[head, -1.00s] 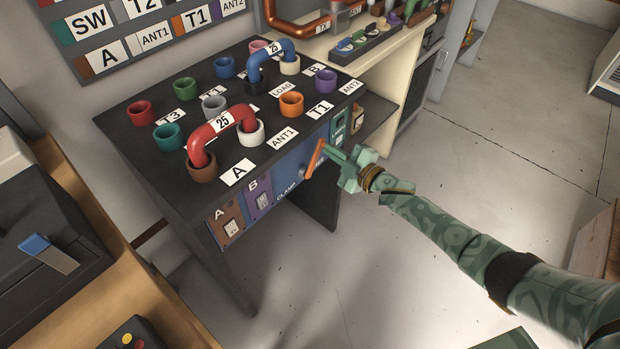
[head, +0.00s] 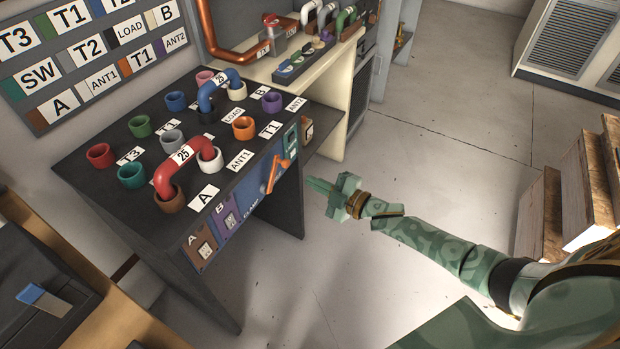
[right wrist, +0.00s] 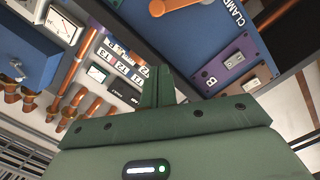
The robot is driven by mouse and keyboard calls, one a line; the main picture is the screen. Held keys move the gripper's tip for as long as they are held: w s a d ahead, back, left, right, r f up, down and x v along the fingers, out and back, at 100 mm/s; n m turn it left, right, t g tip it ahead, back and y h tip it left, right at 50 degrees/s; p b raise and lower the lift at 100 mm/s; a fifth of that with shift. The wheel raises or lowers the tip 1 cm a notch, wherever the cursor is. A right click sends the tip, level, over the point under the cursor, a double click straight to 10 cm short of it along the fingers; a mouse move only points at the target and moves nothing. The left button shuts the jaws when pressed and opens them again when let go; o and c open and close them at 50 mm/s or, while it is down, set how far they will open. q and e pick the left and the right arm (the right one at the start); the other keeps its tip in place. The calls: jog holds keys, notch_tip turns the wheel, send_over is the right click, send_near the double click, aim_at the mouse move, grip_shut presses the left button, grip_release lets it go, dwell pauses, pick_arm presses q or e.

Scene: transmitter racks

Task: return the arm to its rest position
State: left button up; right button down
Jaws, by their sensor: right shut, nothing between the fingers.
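My right arm (head: 430,243) is green and patterned, and reaches in from the lower right of the head view. Its gripper (head: 312,184) is shut and empty. It is in the air just right of the dark patch table (head: 85,195), apart from the orange clamp lever (head: 272,174) on the table's front panel. In the right wrist view the closed fingers (right wrist: 158,85) show at the middle, with the blue clamp panel (right wrist: 215,35) beyond them at the upper right. My left gripper is not in view.
A red U-link (head: 186,160) and a blue U-link (head: 212,88) bridge sockets on the table. Wooden crates (head: 582,195) stand at the right. A dark box (head: 35,285) is at the lower left. The floor (head: 450,130) between table and crates is clear.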

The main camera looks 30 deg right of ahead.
dwell(0.4)
jog(key=s+d+f+m+g+h, duration=0.1)
jog(key=s+d+f+m+h, duration=0.2)
jog(key=f, duration=0.4)
jog(key=s+d+f+m+g+h, duration=0.1)
jog(key=d+f+m+g+h, duration=0.1)
jog(key=d+f+m+h, duration=0.3)
jog(key=s+f+g, duration=0.3)
jog(key=s+f, duration=0.7)
jog(key=f, duration=0.2)
jog(key=s+a+f+m+g+h, duration=0.1)
jog(key=s+f+m+g, duration=0.3)
jog(key=s, duration=0.6)
jog(key=s+a+f+g, duration=0.1)
jog(key=s+f+g, duration=0.1)
jog(key=s+f, duration=0.65)
jog(key=s+a+g, duration=0.1)
jog(key=s+a, duration=0.2)
jog(key=s, duration=0.8)
jog(key=s+a+m+g, duration=0.1)
jog(key=s+a+g, duration=0.1)
jog(key=s, duration=0.9)
jog(key=shift+s+a+r+y, duration=0.25)
jog(key=shift+s+a+y, duration=0.15)
jog(key=shift+a, duration=0.45)
